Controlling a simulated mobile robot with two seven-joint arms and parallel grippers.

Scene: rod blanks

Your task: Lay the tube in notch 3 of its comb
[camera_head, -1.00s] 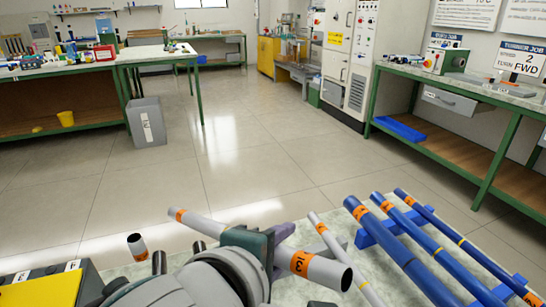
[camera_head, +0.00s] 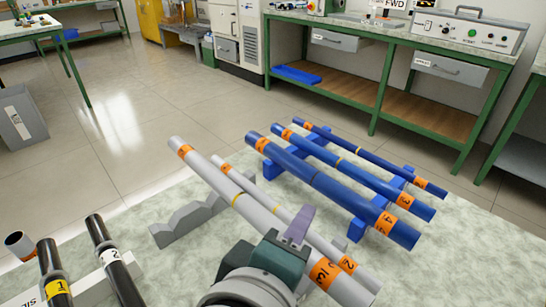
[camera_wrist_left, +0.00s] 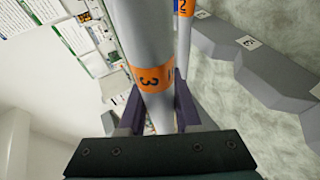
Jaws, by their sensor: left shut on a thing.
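My left gripper (camera_head: 290,238) is shut on a grey tube (camera_head: 208,173) with orange bands. Its near band reads 3; it also shows between the purple fingers in the left wrist view (camera_wrist_left: 150,50). The tube slants from upper left to lower right. A grey comb (camera_head: 185,222) stands on the table, its left part bare. The held tube passes over its right part; I cannot tell if they touch. In the wrist view the comb's numbered notches (camera_wrist_left: 270,75) lie right of the tube. A thinner grey tube (camera_head: 345,263) marked 2 lies close beside it. My right gripper is not in view.
Several blue tubes (camera_head: 325,185) lie on blue combs (camera_head: 358,228) to the right. Black tubes (camera_head: 110,255) marked 1 and 2 lie at the lower left, by a white holder (camera_head: 90,285). Bare table shows between the black tubes and the grey comb.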

